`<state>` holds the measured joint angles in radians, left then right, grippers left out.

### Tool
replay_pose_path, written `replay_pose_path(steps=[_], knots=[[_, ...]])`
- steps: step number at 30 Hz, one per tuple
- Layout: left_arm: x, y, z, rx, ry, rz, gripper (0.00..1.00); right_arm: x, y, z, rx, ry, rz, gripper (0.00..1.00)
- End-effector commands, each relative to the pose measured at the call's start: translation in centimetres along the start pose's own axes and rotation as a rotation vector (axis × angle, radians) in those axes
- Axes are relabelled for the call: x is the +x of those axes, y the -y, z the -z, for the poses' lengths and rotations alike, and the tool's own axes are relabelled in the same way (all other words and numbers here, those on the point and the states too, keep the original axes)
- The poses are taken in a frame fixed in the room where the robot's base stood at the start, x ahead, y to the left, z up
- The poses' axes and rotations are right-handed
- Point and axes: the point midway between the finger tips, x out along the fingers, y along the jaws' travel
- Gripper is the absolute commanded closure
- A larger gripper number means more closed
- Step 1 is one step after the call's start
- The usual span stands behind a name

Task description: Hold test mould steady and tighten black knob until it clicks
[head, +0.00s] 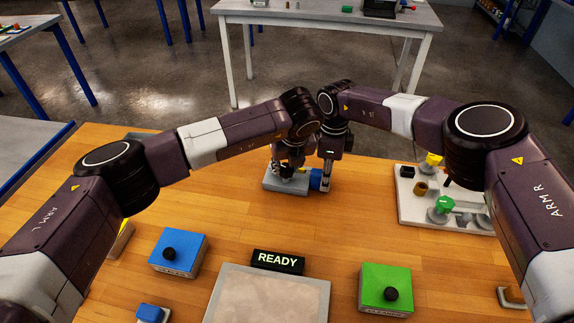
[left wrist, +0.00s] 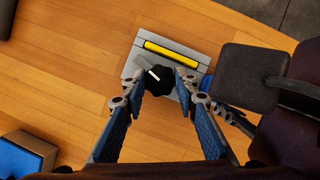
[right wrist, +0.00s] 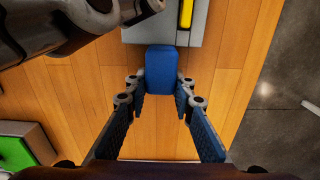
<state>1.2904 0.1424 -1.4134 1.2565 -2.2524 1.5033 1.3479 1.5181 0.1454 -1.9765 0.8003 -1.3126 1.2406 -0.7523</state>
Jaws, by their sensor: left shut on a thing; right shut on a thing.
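The test mould is a grey block (head: 284,187) on the wooden table at the far middle, with a yellow bar (left wrist: 172,54) across its top. A black knob (left wrist: 158,88) with a white pointer line sits on it. My left gripper (left wrist: 160,80) is shut on the knob from above; the fingertips flank it. A blue block-like grip (right wrist: 161,70) sticks out of the mould's side. My right gripper (right wrist: 160,84) is shut on this blue grip, one finger on each side. In the head view the arms and fingers hide much of the knob.
A sign reading READY (head: 278,262) stands behind a pale tray (head: 216,296) at the front. A blue box (head: 178,252) and a green box (head: 386,289) with black buttons flank it. A white board (head: 410,210) with small parts lies to the right.

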Motion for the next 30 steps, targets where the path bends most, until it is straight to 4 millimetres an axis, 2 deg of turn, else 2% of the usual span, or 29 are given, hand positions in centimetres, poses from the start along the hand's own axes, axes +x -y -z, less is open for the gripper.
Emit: replay_pose_path(steps=[30], knots=[[0.05,-0.54,-0.33,0.852,0.000,0.356,0.97,-0.02,0.02,0.01,0.000,0.000,0.000,1.00]])
